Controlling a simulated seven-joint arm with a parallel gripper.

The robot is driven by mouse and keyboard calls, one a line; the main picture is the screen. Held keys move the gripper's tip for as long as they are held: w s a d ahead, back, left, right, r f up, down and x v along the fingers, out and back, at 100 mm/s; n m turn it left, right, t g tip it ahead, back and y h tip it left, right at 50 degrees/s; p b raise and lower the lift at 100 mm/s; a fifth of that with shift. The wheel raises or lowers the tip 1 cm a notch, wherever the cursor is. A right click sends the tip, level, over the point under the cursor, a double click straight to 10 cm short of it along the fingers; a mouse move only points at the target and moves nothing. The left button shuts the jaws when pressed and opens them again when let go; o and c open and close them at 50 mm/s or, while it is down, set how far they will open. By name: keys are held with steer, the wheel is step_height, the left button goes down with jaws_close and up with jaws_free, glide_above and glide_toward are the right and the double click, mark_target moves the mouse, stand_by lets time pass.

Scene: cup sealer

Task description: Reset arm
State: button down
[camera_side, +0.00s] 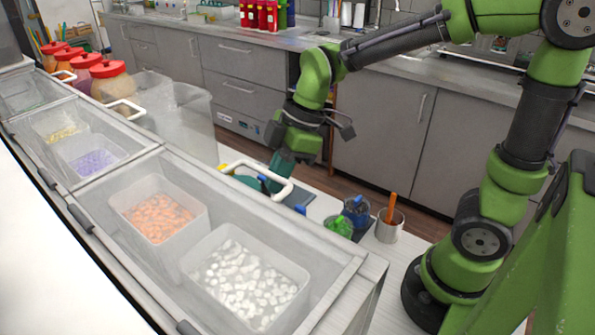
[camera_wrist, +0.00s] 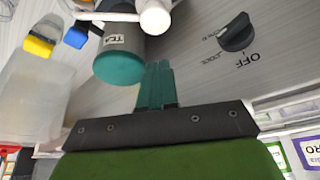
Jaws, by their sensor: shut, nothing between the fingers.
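My green arm reaches down behind the glass-topped counter in the side view. My gripper (camera_side: 281,172) has teal fingers and hangs next to a white handle bar. In the wrist view my gripper (camera_wrist: 158,66) has its fingers together, with nothing held. A grey canister with a teal end (camera_wrist: 120,57) and a partly readable label is close beside the fingers; I cannot tell whether they touch. A black knob (camera_wrist: 236,32) marked OFF is on the grey panel to the right.
White handle (camera_side: 262,180) partly hides the area around my gripper. Containers of orange pieces (camera_side: 158,208) and white pieces (camera_side: 246,278) sit inside the counter. A metal cup (camera_side: 390,227) with an orange handle stands to the right. Red-lidded jars (camera_side: 112,82) stand at left.

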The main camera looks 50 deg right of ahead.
steer(key=shift+r, duration=0.2)
steer(key=m, duration=0.3)
steer(key=shift+s+d+f, duration=0.25)
steer(key=shift+f, duration=0.1)
steer(key=s+d+r+m+t+h, duration=0.2)
steer(key=s+d+r+m+t, duration=0.2)
steer(key=m, duration=0.9)
steer(key=s+d+r, duration=0.1)
steer(key=s+d, duration=0.2)
steer(key=s, duration=0.1)
steer(key=shift+s+r+t, duration=0.15)
steer(key=shift+r+t, duration=0.15)
steer(key=shift+t, duration=0.1)
steer(key=shift+a, duration=0.1)
